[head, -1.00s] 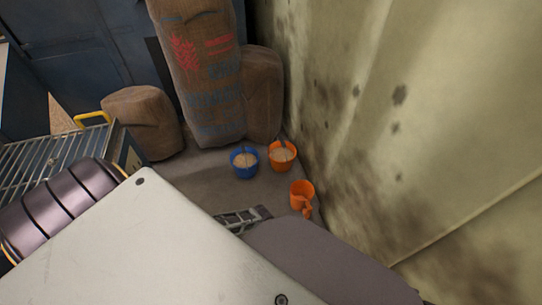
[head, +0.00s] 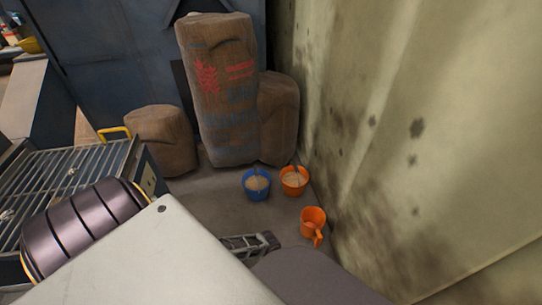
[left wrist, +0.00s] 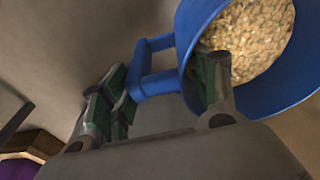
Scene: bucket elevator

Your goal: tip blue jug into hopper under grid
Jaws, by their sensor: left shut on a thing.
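In the left wrist view a blue jug (left wrist: 186,30) full of pale grain (left wrist: 252,40) is held by my left gripper (left wrist: 160,85). The fingers, with green pads, are shut at the jug's handle. The jug fills the upper right of that view. I cannot make out the held jug or the left fingers in the head view, where a white link of mine covers much of the lower part. A metal linkage of mine (head: 250,243) shows beside that link; I cannot tell whether its fingers are open.
On the floor stand a blue container (head: 257,194) and an orange container (head: 294,190), both with grain, and an orange jug (head: 312,226). Brown sacks (head: 222,105) stand behind, a stained wall (head: 430,120) at right. A barred metal rack (head: 85,165) is at left.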

